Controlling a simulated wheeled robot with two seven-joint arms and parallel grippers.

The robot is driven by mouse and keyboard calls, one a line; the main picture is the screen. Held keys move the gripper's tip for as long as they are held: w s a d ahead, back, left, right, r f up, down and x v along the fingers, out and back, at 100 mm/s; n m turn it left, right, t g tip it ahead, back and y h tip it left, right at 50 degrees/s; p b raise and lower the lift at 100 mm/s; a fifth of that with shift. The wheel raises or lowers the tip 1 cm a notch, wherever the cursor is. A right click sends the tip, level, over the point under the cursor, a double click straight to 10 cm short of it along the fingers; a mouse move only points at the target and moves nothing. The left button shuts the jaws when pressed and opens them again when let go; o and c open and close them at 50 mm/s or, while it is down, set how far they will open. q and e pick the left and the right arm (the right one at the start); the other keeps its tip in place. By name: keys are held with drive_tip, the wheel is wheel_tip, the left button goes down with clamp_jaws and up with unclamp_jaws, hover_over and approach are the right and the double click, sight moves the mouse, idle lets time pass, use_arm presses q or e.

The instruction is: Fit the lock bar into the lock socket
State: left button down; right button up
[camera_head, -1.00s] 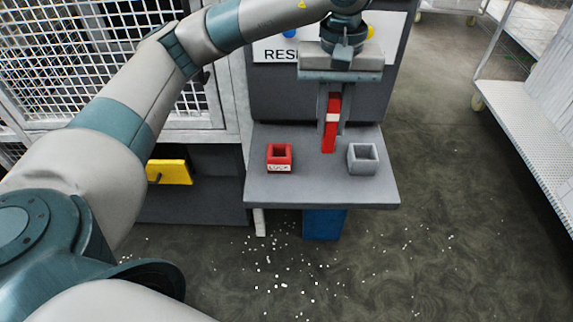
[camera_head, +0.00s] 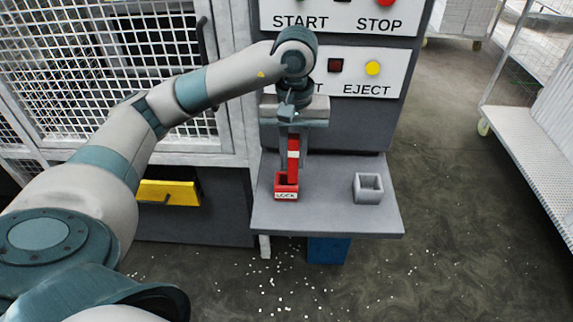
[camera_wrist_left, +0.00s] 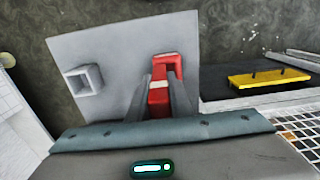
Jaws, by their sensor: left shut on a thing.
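The lock bar (camera_head: 293,144) is red with a white band. My left gripper (camera_head: 293,160) is shut on it and holds it roughly upright. The red lock socket (camera_head: 286,194), a small square open box with a LOCK label, stands on the left part of the grey shelf. The bar's lower end overlaps the back right of the socket's opening in the head view. I cannot tell whether it is inside or just above. The left wrist view shows the bar (camera_wrist_left: 157,97) between the fingers, with the socket (camera_wrist_left: 167,57) close to its end. My right gripper is not in view.
A grey open square socket (camera_head: 368,190) stands on the right of the grey shelf (camera_head: 328,214). A panel with START, STOP and EJECT buttons (camera_head: 372,68) rises behind. A mesh cage (camera_head: 95,60) and yellow part (camera_head: 170,193) are at left. The shelf between the sockets is clear.

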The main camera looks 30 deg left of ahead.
use_arm(q)
drive_tip(key=shift+a+f, duration=0.55)
drive_tip(key=shift+a, duration=0.35)
drive_tip(key=shift+f, duration=0.15)
wheel_tip(320, 180, down, 3)
drive_tip(key=shift+f+p, duration=0.1)
drive_tip(key=shift+p, duration=0.95)
drive_tip(key=shift+f, duration=0.25)
